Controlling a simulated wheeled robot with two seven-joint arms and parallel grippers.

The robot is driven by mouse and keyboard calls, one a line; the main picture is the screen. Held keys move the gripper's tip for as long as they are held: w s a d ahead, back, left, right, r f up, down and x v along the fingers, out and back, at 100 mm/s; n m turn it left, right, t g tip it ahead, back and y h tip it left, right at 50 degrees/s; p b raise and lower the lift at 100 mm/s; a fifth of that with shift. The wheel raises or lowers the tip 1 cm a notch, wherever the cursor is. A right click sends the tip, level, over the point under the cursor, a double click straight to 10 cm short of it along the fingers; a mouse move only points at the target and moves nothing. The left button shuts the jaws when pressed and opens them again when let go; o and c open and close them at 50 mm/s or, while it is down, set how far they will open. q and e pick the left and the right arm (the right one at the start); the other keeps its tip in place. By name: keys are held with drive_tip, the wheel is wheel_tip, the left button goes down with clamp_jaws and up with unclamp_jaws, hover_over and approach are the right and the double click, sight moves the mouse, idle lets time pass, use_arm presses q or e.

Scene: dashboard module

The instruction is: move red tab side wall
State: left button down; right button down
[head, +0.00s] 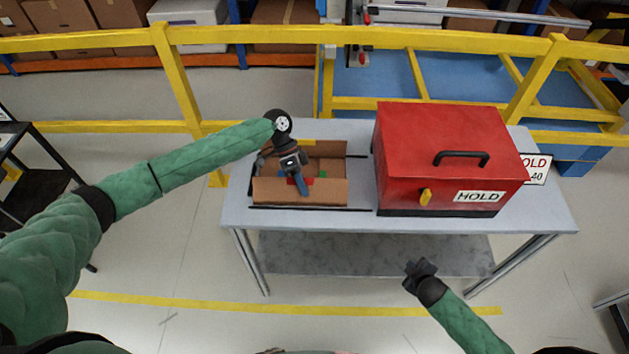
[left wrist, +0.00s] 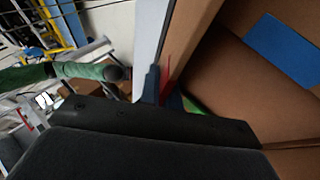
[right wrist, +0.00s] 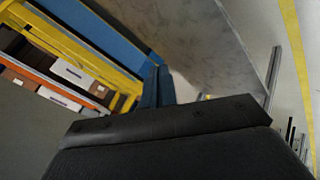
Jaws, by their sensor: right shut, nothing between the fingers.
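An open cardboard box (head: 325,190) stands on the left part of the grey table. Small red (head: 291,181) and green (head: 322,174) pieces show inside it beside my left gripper. My left gripper (head: 302,190) points down into the box. In the left wrist view, a thin red strip (left wrist: 166,76) shows right at its fingertips (left wrist: 161,92). I cannot tell whether the fingers hold it or only stand around it. My right gripper (head: 412,272) is shut and empty, in front of the table; its fingers (right wrist: 156,90) show together in the right wrist view.
A large red case (head: 420,150) with a black handle, a yellow latch and a HOLD label fills the table's right part. A blue patch (left wrist: 283,47) lies on cardboard in the left wrist view. Yellow railings (head: 270,36) run behind the table (head: 240,212).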

drive_tip(key=a+r+n+t+y, duration=0.1)
drive_tip(key=a+r+n, duration=0.15)
drive_tip(key=r, duration=0.65)
drive_tip(key=a+r+n+t+y, duration=0.15)
drive_tip(key=a+r, duration=0.25)
drive_tip(key=r, duration=0.5)
drive_tip(key=w+a+r+n+g+y, duration=0.35)
drive_tip(key=a+r+n+y, duration=0.35)
drive_tip(key=a+r, duration=1.05)
hover_over(315, 191)
drive_tip(key=s, duration=0.1)
drive_tip(key=shift+t, duration=0.4)
wheel_tip(315, 191, down, 7)
drive_tip(key=shift+r, duration=0.1)
drive_tip(key=shift+w+f, duration=0.3)
drive_tip(key=shift+w, duration=0.1)
drive_tip(key=shift+w, duration=0.1)
